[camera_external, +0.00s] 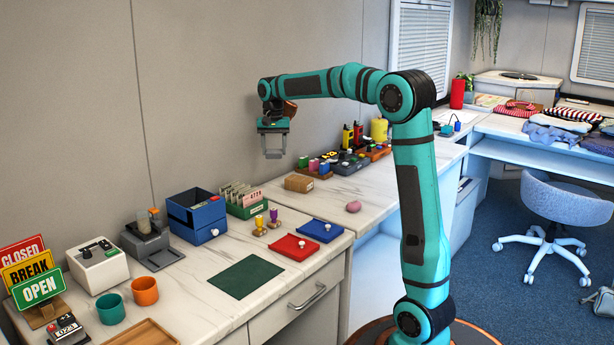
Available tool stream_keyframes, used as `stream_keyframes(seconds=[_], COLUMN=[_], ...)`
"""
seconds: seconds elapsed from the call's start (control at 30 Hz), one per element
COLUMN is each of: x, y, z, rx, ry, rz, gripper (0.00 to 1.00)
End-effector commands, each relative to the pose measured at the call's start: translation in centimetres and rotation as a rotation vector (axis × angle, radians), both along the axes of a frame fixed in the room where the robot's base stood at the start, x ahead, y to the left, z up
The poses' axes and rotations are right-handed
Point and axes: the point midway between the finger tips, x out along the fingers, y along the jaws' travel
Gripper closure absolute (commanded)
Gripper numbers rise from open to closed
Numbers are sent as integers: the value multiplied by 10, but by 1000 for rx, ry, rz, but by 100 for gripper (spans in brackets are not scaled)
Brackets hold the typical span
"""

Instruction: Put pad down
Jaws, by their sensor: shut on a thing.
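My gripper (275,153) is raised in the air near the wall, above the back of the counter, with its fingers pointing down. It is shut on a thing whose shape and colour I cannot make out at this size.
A blue drawer box (196,215) and a green card holder (243,205) stand along the wall. A tan block (299,183) and a pink lump (353,207) lie on the counter's farther part. Orange (145,291) and green (110,309) cups stand at the left front.

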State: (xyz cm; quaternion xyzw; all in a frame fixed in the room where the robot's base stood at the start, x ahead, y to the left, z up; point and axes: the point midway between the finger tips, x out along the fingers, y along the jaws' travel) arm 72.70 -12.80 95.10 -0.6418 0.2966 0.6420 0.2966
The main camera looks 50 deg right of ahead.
Motion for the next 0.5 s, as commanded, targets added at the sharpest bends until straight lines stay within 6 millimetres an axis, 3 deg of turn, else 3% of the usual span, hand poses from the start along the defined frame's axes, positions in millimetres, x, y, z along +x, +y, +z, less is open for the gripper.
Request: stream_keyframes(seconds=[0.03,0.5], x=[-2,-40], y=[-19,-179], z=[0,-1], rx=[0,0], ry=[0,0], rz=[-26,-233], gripper=[68,68])
